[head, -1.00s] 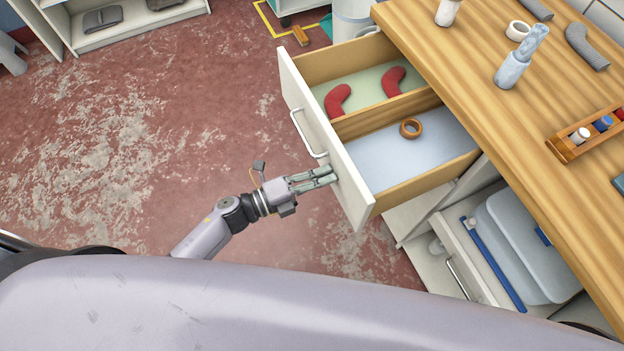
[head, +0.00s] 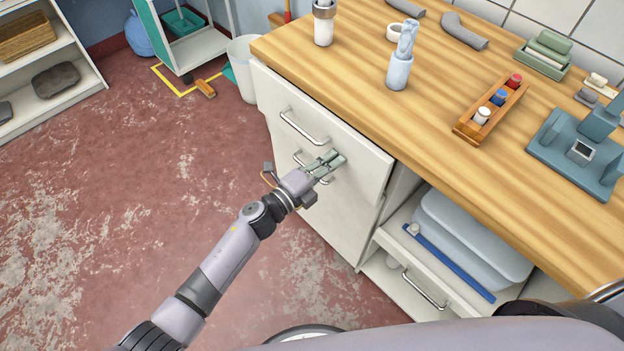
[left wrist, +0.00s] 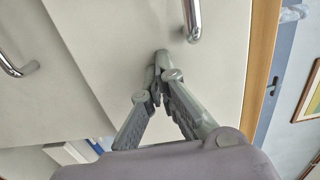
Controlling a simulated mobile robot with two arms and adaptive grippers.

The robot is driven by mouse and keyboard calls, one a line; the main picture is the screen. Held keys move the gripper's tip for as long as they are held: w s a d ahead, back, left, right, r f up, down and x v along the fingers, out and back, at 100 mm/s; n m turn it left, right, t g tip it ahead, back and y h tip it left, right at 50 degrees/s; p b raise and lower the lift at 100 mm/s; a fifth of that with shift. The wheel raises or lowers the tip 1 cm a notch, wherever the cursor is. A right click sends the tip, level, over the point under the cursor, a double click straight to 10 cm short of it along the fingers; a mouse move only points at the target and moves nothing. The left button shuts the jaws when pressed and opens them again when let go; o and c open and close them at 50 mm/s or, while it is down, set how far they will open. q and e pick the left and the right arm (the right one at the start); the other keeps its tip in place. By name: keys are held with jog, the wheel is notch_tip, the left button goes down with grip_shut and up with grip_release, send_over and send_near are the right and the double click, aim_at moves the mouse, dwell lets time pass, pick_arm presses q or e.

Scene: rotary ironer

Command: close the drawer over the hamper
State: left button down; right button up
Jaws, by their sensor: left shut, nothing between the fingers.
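The drawer (head: 350,150) is the top cream front under the wooden worktop, with a bar handle (head: 303,127). Its front sits against the cabinet, flush or nearly so; I cannot tell if a small gap is left. None of its inside shows. Below it is the hamper front (head: 335,215), with its own handle partly behind my gripper. My left gripper (head: 335,158) is shut and empty, its fingertips at the right part of the drawer front. In the left wrist view the fingertips (left wrist: 162,65) are at the drawer front (left wrist: 225,80), beside its handle (left wrist: 193,20). My right gripper is not in view.
The worktop (head: 420,130) carries a cup with a glove, a vial rack (head: 492,108) and a blue-grey stand (head: 575,155).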

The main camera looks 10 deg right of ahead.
pick_arm(q)
jog(key=x, duration=0.3)
jog(key=shift+b, duration=0.4)
jog(key=shift+w+d+r, duration=0.1)
jog(key=shift+r, duration=0.1)
jog(key=shift+r, duration=0.1)
